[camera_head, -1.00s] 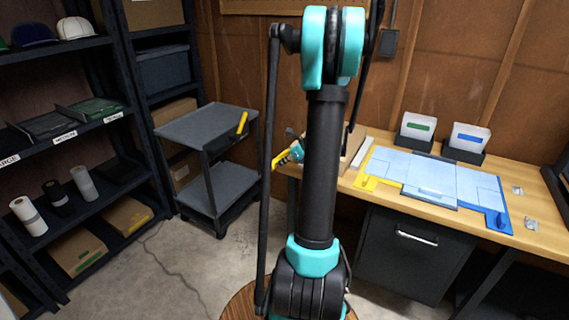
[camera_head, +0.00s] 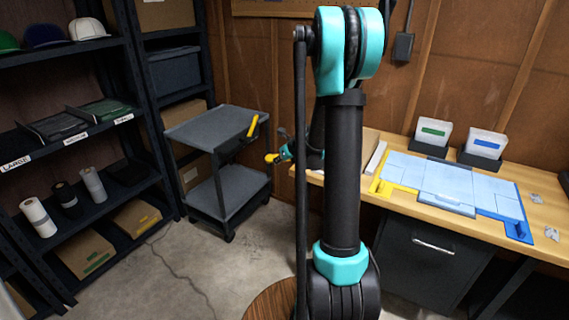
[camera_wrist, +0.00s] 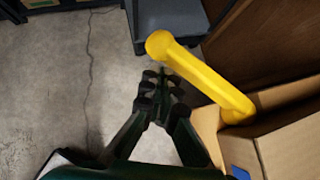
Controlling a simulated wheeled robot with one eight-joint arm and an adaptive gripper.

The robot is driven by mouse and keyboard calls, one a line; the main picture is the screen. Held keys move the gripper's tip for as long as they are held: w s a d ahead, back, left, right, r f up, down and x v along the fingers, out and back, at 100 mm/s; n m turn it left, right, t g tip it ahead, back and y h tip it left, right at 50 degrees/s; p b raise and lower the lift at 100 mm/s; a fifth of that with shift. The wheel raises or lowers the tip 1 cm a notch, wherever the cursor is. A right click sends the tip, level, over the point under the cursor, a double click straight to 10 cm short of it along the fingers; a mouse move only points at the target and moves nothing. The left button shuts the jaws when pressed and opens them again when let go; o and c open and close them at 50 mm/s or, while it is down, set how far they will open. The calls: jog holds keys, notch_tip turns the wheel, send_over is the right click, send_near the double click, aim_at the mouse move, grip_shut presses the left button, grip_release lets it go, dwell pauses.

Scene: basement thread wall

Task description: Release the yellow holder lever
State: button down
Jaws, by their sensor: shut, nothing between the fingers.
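The yellow lever (camera_wrist: 205,78) is large in the wrist view. It is a thick bar with a rounded end at upper left, slanting down right to the edge of a cardboard box. In the head view, a yellow end (camera_head: 272,158) shows left of the workbench, beside my gripper (camera_head: 286,152). My arm hides much of this area in the head view.
The cardboard box (camera_wrist: 290,145) is close on the right in the wrist view. A blue and yellow fixture (camera_head: 440,180) lies on the bench. Floor is clear near the cart.

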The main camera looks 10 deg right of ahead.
jog(key=shift+w+a, duration=0.2)
jog(key=shift+w, duration=0.55)
jog(key=shift+w, duration=0.1)
jog(key=s+a+r, duration=0.1)
jog(key=s+r, duration=0.6)
jog(key=s, duration=0.4)
jog(key=shift+s, duration=0.15)
dwell(0.3)
